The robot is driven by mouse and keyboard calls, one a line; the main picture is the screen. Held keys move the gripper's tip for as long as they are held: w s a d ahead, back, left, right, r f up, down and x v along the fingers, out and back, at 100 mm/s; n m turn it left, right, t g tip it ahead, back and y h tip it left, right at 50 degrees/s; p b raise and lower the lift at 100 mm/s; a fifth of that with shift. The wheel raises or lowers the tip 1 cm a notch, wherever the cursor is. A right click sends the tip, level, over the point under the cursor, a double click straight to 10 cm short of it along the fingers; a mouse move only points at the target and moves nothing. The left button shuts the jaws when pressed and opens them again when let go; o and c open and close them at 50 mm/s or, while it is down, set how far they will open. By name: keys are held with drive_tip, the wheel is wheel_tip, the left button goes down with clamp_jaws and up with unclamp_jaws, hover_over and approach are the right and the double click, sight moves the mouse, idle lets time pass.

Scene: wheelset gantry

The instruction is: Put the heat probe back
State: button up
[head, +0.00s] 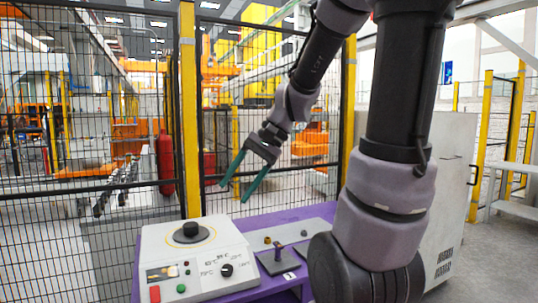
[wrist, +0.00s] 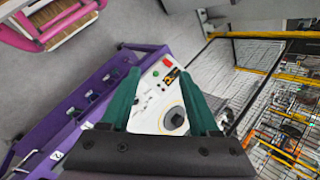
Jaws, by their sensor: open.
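My gripper (head: 233,193) is open and empty, with its two green fingers pointing down and left above the bench. In the wrist view its fingers (wrist: 158,71) are spread, with nothing between the tips. A white heater box (head: 205,238) with a round black top piece, a dial and buttons sits on the purple bench, below and left of the gripper. It also shows beyond the fingers in the wrist view (wrist: 148,110). A small dark upright piece (head: 279,252) stands on a dark plate right of the box. I cannot tell whether this is the heat probe.
The purple bench (head: 240,296) also carries small brass-coloured pieces (head: 267,240). A black mesh fence with yellow posts (head: 189,100) stands behind it. A grey cabinet (head: 452,190) is at right. A pink-rimmed tray (wrist: 55,30) shows in the wrist view. My arm hides part of the bench.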

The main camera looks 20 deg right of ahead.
drive_tip(key=s+d+r+n+t+h, duration=0.2)
drive_tip(key=s+d+r+t+h, duration=0.2)
drive_tip(key=r, duration=0.3)
drive_tip(key=shift+s+d+r+n+t+h, duration=0.15)
drive_tip(key=shift+s+d+n+t+h, duration=0.25)
drive_tip(key=shift+d+t, duration=0.4)
drive_tip(key=shift+d, duration=0.1)
